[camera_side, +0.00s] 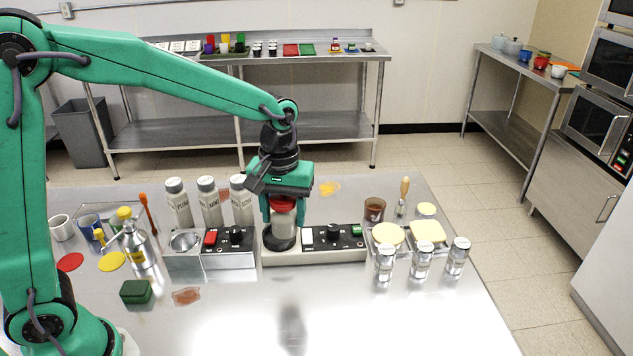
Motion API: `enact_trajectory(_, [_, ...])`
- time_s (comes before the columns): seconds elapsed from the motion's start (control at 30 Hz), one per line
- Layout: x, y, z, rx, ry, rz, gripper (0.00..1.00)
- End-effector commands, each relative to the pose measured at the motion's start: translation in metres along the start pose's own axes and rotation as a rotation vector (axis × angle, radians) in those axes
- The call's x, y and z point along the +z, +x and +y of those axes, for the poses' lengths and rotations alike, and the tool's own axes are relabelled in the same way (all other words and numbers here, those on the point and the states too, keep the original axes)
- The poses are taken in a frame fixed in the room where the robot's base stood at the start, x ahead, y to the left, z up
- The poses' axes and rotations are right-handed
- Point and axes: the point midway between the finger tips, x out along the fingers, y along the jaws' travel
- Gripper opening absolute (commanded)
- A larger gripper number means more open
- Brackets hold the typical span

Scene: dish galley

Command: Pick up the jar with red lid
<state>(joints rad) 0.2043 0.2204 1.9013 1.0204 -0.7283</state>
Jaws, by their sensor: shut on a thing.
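The jar with the red lid (284,221) is a light jar with a red top, in the middle of the table. My gripper (284,208) points down over it and is shut on it, with the fingers on both sides near the lid. The jar is upright. Its bottom is at the black round plate of a control unit (320,255). I cannot tell whether it rests on the plate or hangs just above it.
Several grey labelled bottles (208,201) stand left behind my gripper. A second control unit (230,261) with a red switch is close on the left. Several small glass jars (421,261) stand at the right. The front of the table is mostly clear.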

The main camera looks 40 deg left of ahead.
Motion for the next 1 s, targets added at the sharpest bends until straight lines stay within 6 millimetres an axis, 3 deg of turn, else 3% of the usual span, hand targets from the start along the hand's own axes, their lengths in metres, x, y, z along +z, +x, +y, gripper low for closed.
enact_trajectory(0.2, [0.023, -0.016, 0.013, 0.002, 0.002, 0.002, 0.15])
enact_trajectory(0.37, [0.031, -0.021, 0.016, 0.002, 0.001, 0.002, 0.15])
enact_trajectory(1.0, [0.032, -0.022, 0.017, 0.001, -0.001, 0.001, 0.15])
